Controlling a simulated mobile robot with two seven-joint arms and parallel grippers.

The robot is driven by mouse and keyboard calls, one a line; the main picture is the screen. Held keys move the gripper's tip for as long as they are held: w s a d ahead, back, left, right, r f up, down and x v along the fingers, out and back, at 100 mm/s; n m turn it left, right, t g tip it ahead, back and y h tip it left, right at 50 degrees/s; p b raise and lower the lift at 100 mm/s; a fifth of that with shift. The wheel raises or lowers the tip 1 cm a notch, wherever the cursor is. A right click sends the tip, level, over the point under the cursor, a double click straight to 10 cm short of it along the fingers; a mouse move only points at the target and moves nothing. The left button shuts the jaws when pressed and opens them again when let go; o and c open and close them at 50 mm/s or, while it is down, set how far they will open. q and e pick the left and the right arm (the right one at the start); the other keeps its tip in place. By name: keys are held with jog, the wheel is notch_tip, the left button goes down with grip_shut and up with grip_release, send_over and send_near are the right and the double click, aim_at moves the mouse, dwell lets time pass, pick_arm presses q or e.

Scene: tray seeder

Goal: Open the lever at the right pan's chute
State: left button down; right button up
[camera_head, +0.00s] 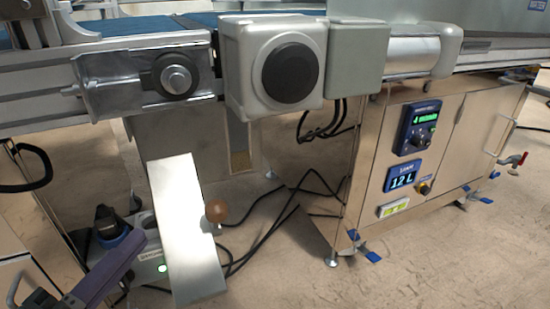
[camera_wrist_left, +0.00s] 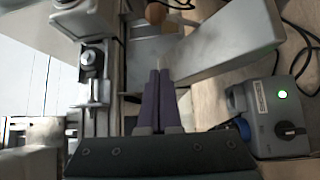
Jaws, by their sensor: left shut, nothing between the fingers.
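A pale metal chute (camera_head: 185,230) slopes down in the head view; it also shows in the left wrist view (camera_wrist_left: 228,45). A round brown knob (camera_head: 217,211), which looks like the end of the lever, sits just right of the chute. The knob also shows at the top of the left wrist view (camera_wrist_left: 155,13). My left gripper (camera_head: 138,240) is left of the chute with purple fingers. In the left wrist view the fingers (camera_wrist_left: 160,75) are shut and empty, pointing toward the chute and knob, apart from the knob. The lever's arm is mostly hidden. My right gripper is not in view.
A grey box with a green light (camera_head: 152,252) stands on the floor behind my left gripper; it also shows in the left wrist view (camera_wrist_left: 272,118). Black cables (camera_head: 262,228) lie right of the chute. A cabinet with displays (camera_head: 415,165) stands further right. Conveyor machinery (camera_head: 150,75) runs above.

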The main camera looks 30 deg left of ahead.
aim_at(217, 221)
pick_arm(q)
jog(key=w+b, duration=0.1)
jog(key=w, duration=0.2)
jog(key=w+b, duration=0.1)
jog(key=w, duration=0.2)
jog(key=w+a+b, duration=0.1)
jog(key=w, duration=0.3)
jog(key=shift+r, duration=0.2)
jog(key=d, duration=0.2)
jog(key=s+d, duration=0.1)
jog(key=shift+d+f, duration=0.15)
jog(key=shift+d, duration=0.25)
jog(key=shift+s+d, duration=0.1)
